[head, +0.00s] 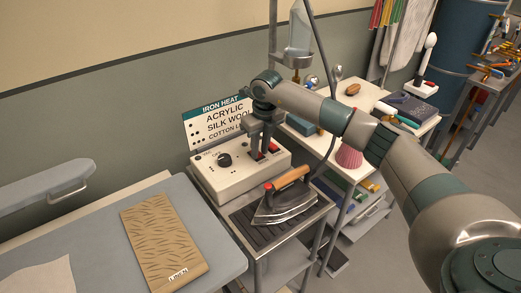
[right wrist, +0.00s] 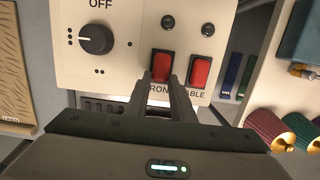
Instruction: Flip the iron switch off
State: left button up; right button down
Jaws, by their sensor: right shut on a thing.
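The cream control box (head: 235,183) stands behind the iron (head: 285,201). In the right wrist view, its panel (right wrist: 122,76) has two red rocker switches. The left one is the iron switch (right wrist: 163,64), its label partly covered by a finger. The right one is the table switch (right wrist: 200,72). My right gripper (head: 258,152) reaches down onto the box from above. In the right wrist view, its fingers (right wrist: 165,80) stand on either side of the iron switch, shut on it. I cannot tell which way the switch is tipped. My left gripper is not in view.
A black dial (right wrist: 96,39) sits left of the switches. The iron rests on a dark ribbed stand (head: 252,235) in front of the box. A folded tan cloth (head: 163,247) lies on the ironing board (head: 215,268). A shelf unit (head: 372,97) stands close on the right.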

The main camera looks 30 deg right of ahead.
jog(key=c, duration=1.5)
grip_release()
jog(key=shift+r, duration=0.1)
jog(key=shift+r, duration=0.45)
jog(key=shift+s+d+r+b, duration=0.1)
jog(key=shift+s+r+b, duration=0.6)
jog(key=shift+r, duration=2)
jog(key=shift+s+d+r+b, duration=0.1)
jog(key=shift+r+b, duration=1.05)
jog(key=shift+r, duration=1.55)
jog(key=shift+s+r+b, duration=0.35)
jog(key=shift+r+b, duration=0.6)
jog(key=shift+r, duration=1.75)
